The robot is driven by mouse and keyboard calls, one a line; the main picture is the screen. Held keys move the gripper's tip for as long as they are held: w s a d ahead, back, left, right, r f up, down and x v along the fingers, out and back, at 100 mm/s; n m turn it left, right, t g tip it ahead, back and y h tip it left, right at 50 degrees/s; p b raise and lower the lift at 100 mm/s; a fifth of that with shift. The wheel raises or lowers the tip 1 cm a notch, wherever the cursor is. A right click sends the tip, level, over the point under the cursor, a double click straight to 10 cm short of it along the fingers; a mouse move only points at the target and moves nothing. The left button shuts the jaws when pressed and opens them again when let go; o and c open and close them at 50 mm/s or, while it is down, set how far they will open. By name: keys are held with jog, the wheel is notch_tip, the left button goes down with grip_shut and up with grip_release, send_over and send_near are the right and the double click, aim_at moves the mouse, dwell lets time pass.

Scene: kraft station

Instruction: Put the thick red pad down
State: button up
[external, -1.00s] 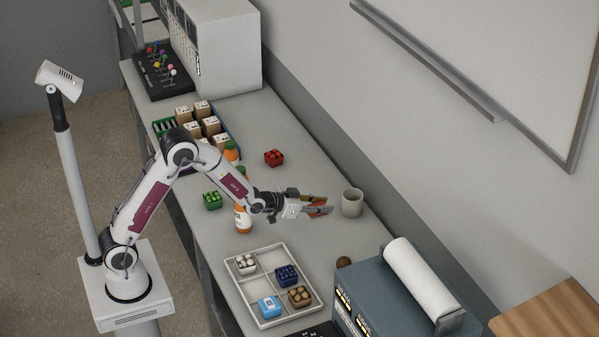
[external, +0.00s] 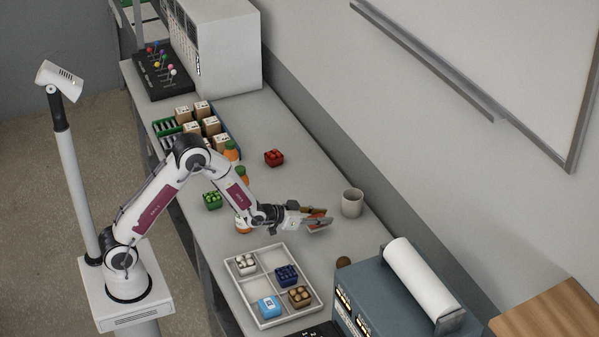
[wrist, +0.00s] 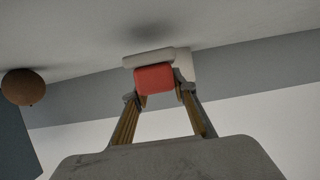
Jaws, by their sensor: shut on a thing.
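The thick red pad (wrist: 155,79) is held between the fingertips of my gripper (wrist: 158,88), with its red face toward the wrist camera.
A white divided tray (external: 262,295) with several small packs stands nearer the camera. A brown ball (external: 343,262) lies by the blue-grey machine (external: 375,290). Bench between cup and tray is clear.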

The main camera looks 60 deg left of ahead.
jog(key=shift+f, duration=1.15)
jog(key=shift+f, duration=0.15)
jog(key=o, duration=1.1)
jog(key=shift+s+r, duration=0.1)
jog(key=shift+r, duration=0.1)
jog(key=shift+v, duration=5.9)
